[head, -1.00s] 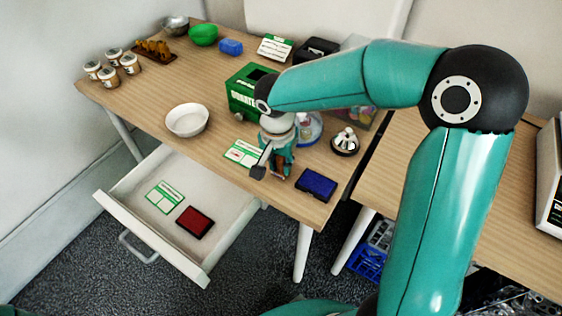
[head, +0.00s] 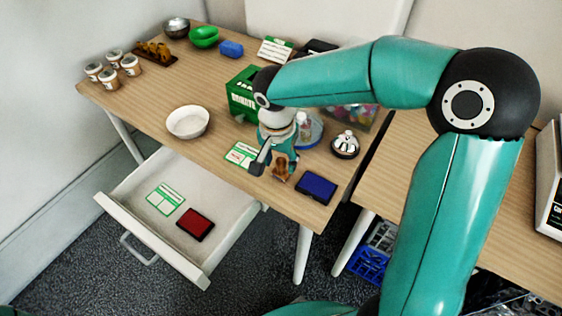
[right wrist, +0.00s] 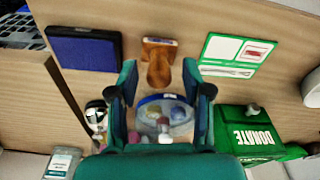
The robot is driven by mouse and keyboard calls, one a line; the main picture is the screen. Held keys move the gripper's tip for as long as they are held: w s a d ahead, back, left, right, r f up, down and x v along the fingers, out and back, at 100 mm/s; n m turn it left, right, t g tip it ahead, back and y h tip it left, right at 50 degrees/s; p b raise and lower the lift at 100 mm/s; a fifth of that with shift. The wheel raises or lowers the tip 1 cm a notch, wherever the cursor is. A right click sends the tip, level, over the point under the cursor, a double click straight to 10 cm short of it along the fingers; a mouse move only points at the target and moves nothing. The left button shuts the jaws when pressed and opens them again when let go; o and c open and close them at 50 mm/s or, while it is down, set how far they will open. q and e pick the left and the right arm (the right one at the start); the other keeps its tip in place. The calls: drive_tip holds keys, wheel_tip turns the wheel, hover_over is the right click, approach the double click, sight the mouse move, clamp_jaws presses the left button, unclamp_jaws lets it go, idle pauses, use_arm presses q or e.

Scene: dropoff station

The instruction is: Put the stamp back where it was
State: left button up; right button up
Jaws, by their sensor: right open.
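The wooden stamp (head: 281,167) stands on the table between the blue ink pad (head: 315,188) and a green-and-white card (head: 241,154). My right gripper (head: 273,160) is open above it, its arm hiding part of the table behind. In the right wrist view the stamp (right wrist: 158,62) lies just ahead of and between the spread fingers (right wrist: 158,80), with no visible grip on it. The blue pad (right wrist: 83,50) and the card (right wrist: 235,55), which bears a red mark, flank it there. My left gripper is not in view.
An open drawer (head: 118,212) holds a red ink pad (head: 195,224) and another card (head: 165,198). A green donation box (head: 240,95), a round blue-rimmed dish (right wrist: 165,115) and a bell (head: 345,145) stand near the gripper. A white bowl (head: 188,122) is left of the card.

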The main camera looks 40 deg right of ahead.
wheel_tip(320, 180, up, 10)
drive_tip(key=p, duration=0.1)
drive_tip(key=shift+s+a, duration=0.4)
drive_tip(key=shift+a, duration=0.05)
drive_tip(key=shift+f, duration=0.1)
